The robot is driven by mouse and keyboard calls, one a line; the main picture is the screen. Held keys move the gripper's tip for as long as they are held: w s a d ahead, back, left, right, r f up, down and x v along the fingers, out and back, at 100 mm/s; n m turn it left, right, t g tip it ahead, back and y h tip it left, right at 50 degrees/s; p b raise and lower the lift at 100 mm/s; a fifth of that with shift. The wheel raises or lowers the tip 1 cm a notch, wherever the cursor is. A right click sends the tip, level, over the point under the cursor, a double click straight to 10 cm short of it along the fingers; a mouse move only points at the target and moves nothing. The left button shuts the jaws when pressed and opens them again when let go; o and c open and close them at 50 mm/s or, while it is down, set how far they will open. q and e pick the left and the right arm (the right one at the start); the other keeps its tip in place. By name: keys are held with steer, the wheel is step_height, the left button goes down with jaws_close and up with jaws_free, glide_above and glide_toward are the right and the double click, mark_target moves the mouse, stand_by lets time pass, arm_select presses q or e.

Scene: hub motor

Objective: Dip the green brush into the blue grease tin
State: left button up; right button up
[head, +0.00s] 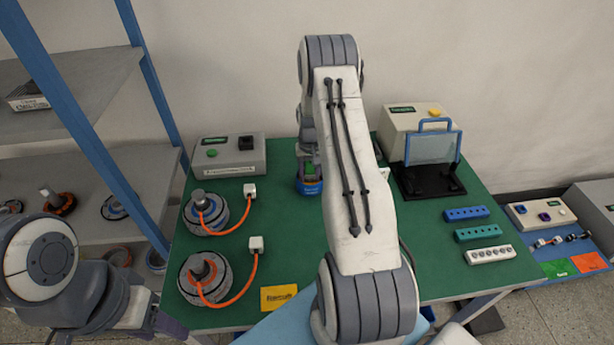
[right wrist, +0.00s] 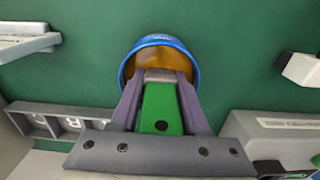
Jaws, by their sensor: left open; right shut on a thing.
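The blue grease tin (head: 309,188) stands on the green mat near the back middle in the head view. In the right wrist view the round blue tin (right wrist: 190,52) shows amber grease inside. My right gripper (right wrist: 160,90) is shut on the green brush (right wrist: 162,112), with purple fingers on both sides of it. The brush's pale tip overlaps the tin's opening; I cannot tell whether it touches the grease. In the head view the green brush (head: 309,169) shows just above the tin, and my right arm partly covers this area. My left gripper (head: 172,324) is open at the lower left, away from the tin.
Two hub motors (head: 206,214) with orange cables lie left on the table. A grey box with a green button (head: 230,155) stands behind them. A machine with a clear shield (head: 432,148) stands at back right. Blue, green and white socket strips (head: 490,255) lie right. A yellow card (head: 278,298) lies in front.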

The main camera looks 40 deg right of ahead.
steer(key=shift+r+p, duration=2.85)
steer(key=shift+r, duration=1.3)
